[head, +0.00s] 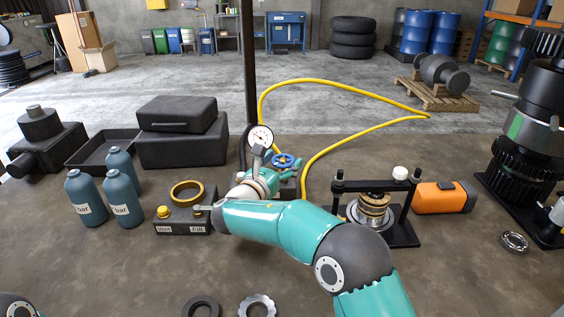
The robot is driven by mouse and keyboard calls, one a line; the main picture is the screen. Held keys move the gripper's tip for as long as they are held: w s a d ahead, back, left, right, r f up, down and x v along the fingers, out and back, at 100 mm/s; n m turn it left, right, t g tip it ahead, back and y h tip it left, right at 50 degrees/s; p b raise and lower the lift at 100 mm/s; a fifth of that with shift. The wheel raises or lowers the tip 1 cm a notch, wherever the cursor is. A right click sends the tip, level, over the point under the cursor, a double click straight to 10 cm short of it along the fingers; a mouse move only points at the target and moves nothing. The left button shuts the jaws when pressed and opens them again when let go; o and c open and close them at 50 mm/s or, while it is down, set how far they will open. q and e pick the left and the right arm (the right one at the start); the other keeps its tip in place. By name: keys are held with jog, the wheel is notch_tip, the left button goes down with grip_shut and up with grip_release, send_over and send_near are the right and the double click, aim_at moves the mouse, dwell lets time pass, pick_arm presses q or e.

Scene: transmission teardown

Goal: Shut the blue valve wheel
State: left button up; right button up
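The blue valve wheel (285,160) sits on top of a small teal valve body in the middle of the head view. A round white pressure gauge (260,137) stands just left of and behind it. My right arm comes in from the bottom right and bends back toward the valve. My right gripper (261,168) is close to the left of the wheel, below the gauge. It is small and partly merged with the teal parts, so its fingers and any contact with the wheel are unclear. My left gripper is out of view.
A yellow hose (305,165) loops behind the valve. A black press frame (376,186) and an orange case (443,197) stand to the right. A control box with a brass ring (186,194) and several blue-grey bottles (122,201) are left. A dark post (250,70) rises behind the gauge.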

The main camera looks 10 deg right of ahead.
jog(key=shift+o, duration=0.6)
jog(key=v, duration=1.1)
jog(key=shift+s+a, duration=0.1)
jog(key=shift+a, duration=0.05)
jog(key=shift+s+a, duration=0.2)
jog(key=shift+s, duration=0.05)
jog(key=shift+f, duration=0.1)
